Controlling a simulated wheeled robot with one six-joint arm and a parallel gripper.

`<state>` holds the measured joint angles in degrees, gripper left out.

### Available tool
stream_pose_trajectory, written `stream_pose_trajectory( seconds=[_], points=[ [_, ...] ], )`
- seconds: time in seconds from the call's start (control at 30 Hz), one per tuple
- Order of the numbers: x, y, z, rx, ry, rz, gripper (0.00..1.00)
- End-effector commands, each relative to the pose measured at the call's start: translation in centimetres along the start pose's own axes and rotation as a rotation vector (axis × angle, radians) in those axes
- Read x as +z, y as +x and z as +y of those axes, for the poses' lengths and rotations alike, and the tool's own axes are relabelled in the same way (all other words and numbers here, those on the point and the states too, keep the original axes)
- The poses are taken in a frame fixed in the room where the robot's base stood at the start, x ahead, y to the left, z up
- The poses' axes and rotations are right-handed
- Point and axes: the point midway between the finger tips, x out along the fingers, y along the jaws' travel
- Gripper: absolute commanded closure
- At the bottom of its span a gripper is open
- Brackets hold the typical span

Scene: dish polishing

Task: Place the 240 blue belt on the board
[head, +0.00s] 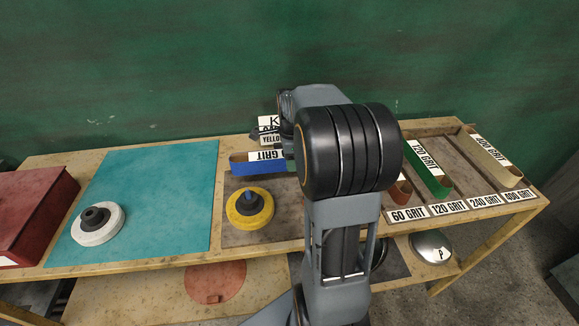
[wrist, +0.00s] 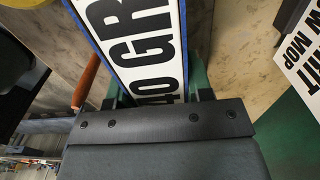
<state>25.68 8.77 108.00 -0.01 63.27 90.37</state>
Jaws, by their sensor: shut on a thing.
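A yellow disc (head: 250,207) sits on the brown panel in front of the belt. A red box (head: 35,215) stands at the far left. Right of my arm, a green belt (head: 428,170) and a tan belt (head: 490,158) lie in labelled slots. Most of the teal board is clear.

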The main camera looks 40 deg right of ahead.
Motion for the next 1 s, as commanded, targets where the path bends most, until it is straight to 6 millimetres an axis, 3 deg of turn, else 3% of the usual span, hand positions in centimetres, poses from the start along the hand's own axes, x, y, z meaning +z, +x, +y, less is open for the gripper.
stream_pose_trajectory(
  seconds=[0.43, 0.67, 1.0],
  points=[
    [0.3, 2.4, -2.0, 0.001, -0.005, 0.0, 0.87],
    [0.3, 5.2, -1.9, 0.001, -0.005, 0.0, 0.87],
    [0.3, 5.5, -1.9, -0.001, -0.005, 0.0, 0.87]
  ],
)
